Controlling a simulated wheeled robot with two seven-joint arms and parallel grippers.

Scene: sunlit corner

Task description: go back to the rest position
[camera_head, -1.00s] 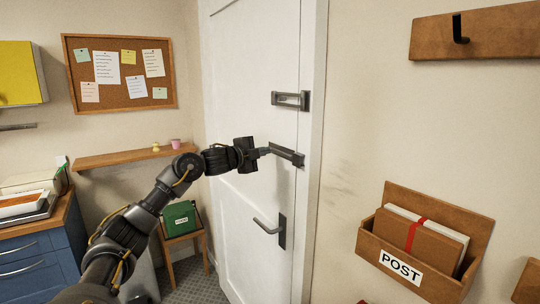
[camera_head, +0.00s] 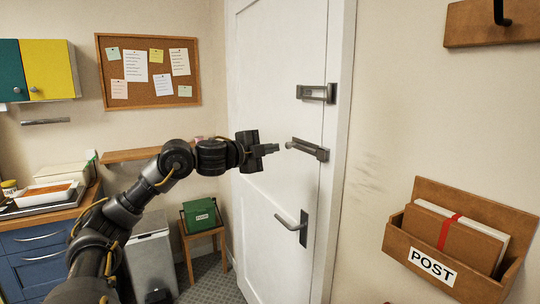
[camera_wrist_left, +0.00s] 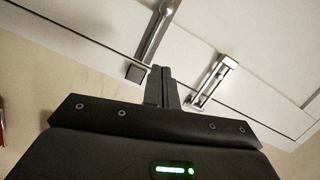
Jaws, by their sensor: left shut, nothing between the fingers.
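My left gripper (camera_head: 270,149) is shut and empty, held in front of the white door (camera_head: 262,110). Its fingertips are a short gap to the left of the lower dark bolt (camera_head: 308,148) on the door in the head view. In the left wrist view the closed fingers (camera_wrist_left: 162,72) point at the door, between two metal door fittings. My left arm reaches in from the lower left, bent at the elbow. My right gripper does not show.
An upper bolt (camera_head: 316,93) and a lever handle (camera_head: 292,225) are on the door. A wooden post box (camera_head: 402,247) hangs on the right wall. A shelf (camera_head: 130,155), a bin (camera_head: 150,255) and a stool with a green box (camera_head: 199,216) stand behind my arm.

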